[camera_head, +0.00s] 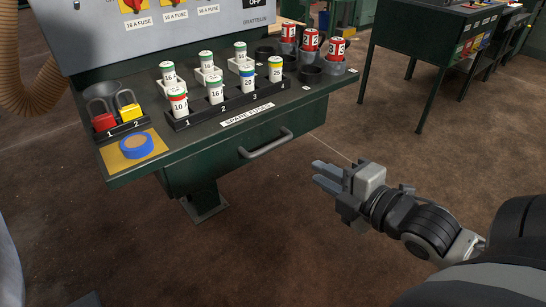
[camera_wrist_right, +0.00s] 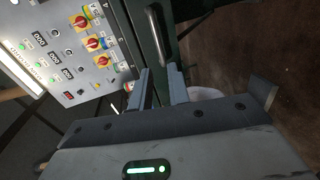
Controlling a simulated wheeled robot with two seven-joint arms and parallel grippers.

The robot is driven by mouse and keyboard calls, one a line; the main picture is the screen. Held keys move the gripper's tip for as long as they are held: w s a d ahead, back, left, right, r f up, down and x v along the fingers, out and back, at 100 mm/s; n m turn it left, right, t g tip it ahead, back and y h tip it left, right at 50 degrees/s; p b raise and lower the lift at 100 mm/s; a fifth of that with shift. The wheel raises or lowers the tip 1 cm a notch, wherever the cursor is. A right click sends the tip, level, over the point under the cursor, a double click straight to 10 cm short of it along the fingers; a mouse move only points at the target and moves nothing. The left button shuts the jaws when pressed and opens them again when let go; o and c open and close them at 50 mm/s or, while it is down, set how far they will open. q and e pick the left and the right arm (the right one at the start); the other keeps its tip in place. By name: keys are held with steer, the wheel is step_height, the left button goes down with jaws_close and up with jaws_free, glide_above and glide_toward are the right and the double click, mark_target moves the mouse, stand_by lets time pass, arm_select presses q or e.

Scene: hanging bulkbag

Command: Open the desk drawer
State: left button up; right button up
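The desk drawer (camera_head: 228,155) is a dark green front under the desk top, and it looks shut. Its grey bar handle (camera_head: 265,146) runs along the front; the handle also shows in the wrist view (camera_wrist_right: 158,35), ahead of the fingers. My right gripper (camera_head: 317,174) is to the right of the handle and apart from it. Its two fingers point left toward the drawer, with an empty gap between them, also visible in the wrist view (camera_wrist_right: 162,75). My left gripper is not in view.
On the desk top (camera_head: 205,146) stand several fuses in a black rack (camera_head: 235,105), red cylinders (camera_head: 310,42) in cups, padlocks (camera_head: 128,106) and blue tape (camera_head: 136,146). A control panel (camera_head: 150,25) rises behind. The brown floor in front is clear; another green table (camera_head: 440,40) stands back right.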

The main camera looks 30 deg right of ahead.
mark_target(274, 147)
steer(key=x, duration=1)
steer(key=b+x, duration=0.1)
steer(key=x, duration=0.5)
steer(key=shift+a+r, duration=0.1)
steer(key=shift+r, duration=0.2)
steer(key=shift+c, duration=0.4)
jaws_close()
